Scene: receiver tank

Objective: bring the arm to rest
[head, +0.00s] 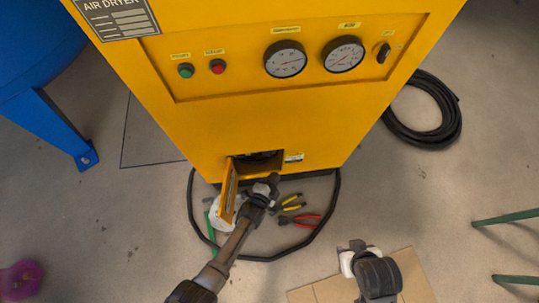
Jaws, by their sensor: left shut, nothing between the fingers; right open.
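My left arm reaches up from the bottom of the head view to the open hatch low on the yellow air dryer (240,120). My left gripper (271,184) is shut and empty, just in front of the hatch opening (262,160). The small yellow hatch door (229,190) stands open to the left of this gripper. I cannot tell whether the gripper touches the door. My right gripper (352,250) is open and empty, over a cardboard sheet (415,275) at the lower right. Its fingertips are mostly hidden.
Pliers with yellow (292,206) and red handles (305,218) lie on the floor right of my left gripper. A black hose (270,257) loops around them. A coiled hose (455,120) lies at right, a blue tank (35,50) stands at left, green legs (510,216) at far right.

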